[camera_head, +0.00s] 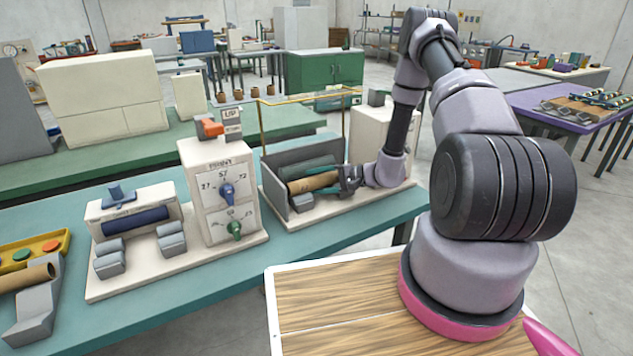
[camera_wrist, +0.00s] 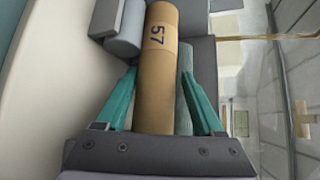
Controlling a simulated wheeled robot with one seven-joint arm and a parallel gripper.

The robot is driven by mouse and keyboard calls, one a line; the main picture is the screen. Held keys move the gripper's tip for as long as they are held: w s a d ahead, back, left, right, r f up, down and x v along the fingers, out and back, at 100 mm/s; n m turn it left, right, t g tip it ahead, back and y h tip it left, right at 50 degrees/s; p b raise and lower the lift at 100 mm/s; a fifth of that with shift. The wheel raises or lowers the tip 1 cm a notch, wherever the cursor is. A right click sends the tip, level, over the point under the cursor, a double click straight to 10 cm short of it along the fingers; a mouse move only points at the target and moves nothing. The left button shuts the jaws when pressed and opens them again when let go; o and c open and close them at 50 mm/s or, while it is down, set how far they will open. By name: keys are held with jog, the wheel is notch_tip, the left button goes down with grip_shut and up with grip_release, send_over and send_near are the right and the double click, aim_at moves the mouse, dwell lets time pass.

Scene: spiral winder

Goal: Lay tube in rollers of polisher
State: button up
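A brown cardboard tube (camera_head: 313,183), marked 57 in the wrist view (camera_wrist: 157,70), lies lengthwise in the open grey trough of the polisher (camera_head: 274,181). A green roller (camera_head: 300,168) runs along its back side; it shows right of the tube in the wrist view (camera_wrist: 184,112). A grey rounded part (camera_wrist: 125,30) is beside the tube's far end. My gripper (camera_head: 343,181) reaches in from the right. Its teal fingers (camera_wrist: 160,70) stand close on both sides of the tube and appear shut on it. I cannot tell whether the tube rests fully on the rollers.
A yellow wire frame (camera_head: 300,102) rises over the polisher. Left of it stand a white dial box (camera_head: 222,190) and a machine with a blue roller (camera_head: 135,219). Another brown tube (camera_head: 25,277) lies on a grey holder at the far left. The teal bench (camera_head: 330,237) front edge is clear.

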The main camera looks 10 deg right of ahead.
jog(key=shift+o, duration=0.6)
jog(key=v, duration=1.1)
jog(key=shift+f, duration=0.1)
notch_tip(320, 180, up, 7)
dwell(0.5)
